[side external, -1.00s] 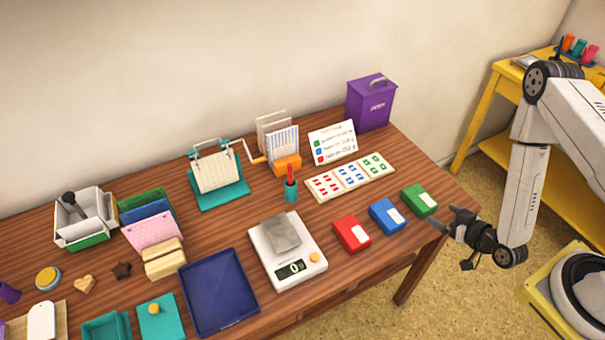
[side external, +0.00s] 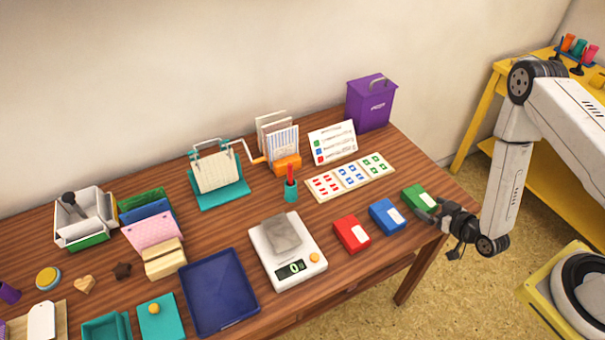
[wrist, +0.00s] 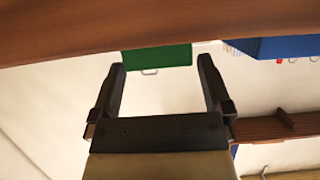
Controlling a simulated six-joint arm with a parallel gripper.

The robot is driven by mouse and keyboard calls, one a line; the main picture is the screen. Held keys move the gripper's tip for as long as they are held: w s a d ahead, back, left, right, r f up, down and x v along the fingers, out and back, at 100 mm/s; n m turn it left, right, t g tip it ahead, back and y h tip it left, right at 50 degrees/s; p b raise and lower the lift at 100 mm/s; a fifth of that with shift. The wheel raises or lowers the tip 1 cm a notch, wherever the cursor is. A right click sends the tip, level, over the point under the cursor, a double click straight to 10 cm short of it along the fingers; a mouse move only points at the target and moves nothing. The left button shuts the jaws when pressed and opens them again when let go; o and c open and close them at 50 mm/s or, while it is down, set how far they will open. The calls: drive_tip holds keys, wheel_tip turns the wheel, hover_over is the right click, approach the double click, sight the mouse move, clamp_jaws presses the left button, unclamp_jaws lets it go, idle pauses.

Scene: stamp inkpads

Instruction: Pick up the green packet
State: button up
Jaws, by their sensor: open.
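The green packet (side external: 417,195), with a white label, lies flat near the right end of the wooden table, the rightmost of a row of three. My gripper (side external: 429,213) is open at the table's right front edge, with its fingers right by the packet's near side. In the wrist view the green packet (wrist: 157,58) shows between and just beyond the two spread fingertips (wrist: 159,64). I cannot tell whether a finger touches it. Part of the packet's near side is hidden by the gripper in the side view.
The blue packet (side external: 387,216) lies just left of the green one, and the red packet (side external: 352,234) farther left. Behind them is a stamped card board (side external: 309,193). A white scale (side external: 305,275) with a grey packet (side external: 284,233) stands left. Bare table lies behind the green packet.

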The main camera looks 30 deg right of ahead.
sight(425, 202)
drive_tip(key=shift+x, duration=1.65)
drive_tip(key=c, duration=1.1)
drive_tip(key=shift+r, duration=0.15)
drive_tip(key=shift+r, duration=4.85)
drive_tip(key=shift+w+r, duration=0.1)
